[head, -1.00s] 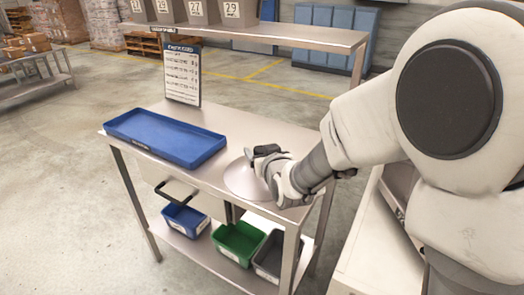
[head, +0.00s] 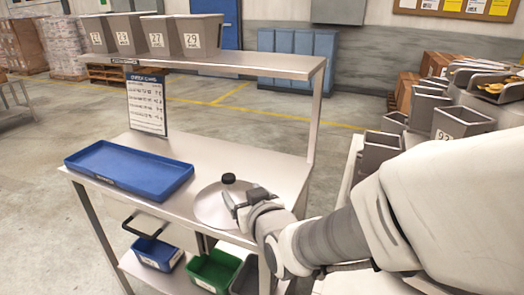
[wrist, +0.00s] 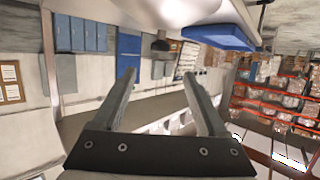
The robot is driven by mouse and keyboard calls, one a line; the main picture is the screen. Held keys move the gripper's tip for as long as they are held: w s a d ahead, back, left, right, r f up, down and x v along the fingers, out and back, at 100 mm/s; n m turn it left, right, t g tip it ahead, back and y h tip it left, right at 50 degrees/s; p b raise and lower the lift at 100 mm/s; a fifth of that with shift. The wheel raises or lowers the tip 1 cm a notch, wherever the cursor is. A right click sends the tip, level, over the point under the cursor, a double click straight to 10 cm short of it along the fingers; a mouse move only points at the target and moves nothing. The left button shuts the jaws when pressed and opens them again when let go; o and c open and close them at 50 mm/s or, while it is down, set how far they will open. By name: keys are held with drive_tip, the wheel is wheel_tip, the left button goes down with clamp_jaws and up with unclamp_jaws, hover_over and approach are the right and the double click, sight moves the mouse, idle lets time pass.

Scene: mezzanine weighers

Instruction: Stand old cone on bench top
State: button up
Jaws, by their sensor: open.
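The old cone (head: 212,208), a wide, shallow light-grey cone with a black knob (head: 229,179) on top, sits upright on the steel bench top (head: 270,172), right of the blue tray. My gripper (head: 243,198) is open and empty, just right of the knob, and hides part of the cone's right side. In the wrist view the picture is upside down. The knob (wrist: 161,45) hangs near the top centre there, beyond the open fingertips (wrist: 158,70), with a visible gap between.
A blue tray (head: 90,173) lies on the bench's left. A sign (head: 147,105) stands behind it. Above is a shelf (head: 250,64) with numbered grey bins (head: 201,36). Blue and green bins (head: 212,268) are below. More grey bins (head: 463,123) stand at right.

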drive_tip(key=s+d+r+m+g+h, duration=0.1)
drive_tip(key=s+d+g+h, duration=0.15)
drive_tip(key=d, duration=0.45)
drive_tip(key=s+d+r+m+g+h, duration=0.1)
drive_tip(key=s+d+m+h, duration=0.1)
drive_tip(key=s+d, duration=0.35)
drive_tip(key=s+d+m+g+h, duration=0.2)
drive_tip(key=s+d+g, duration=0.2)
drive_tip(key=s+d, duration=0.4)
drive_tip(key=shift+s+d+r, duration=0.2)
drive_tip(key=shift+s+d, duration=0.2)
drive_tip(key=shift+s, duration=0.85)
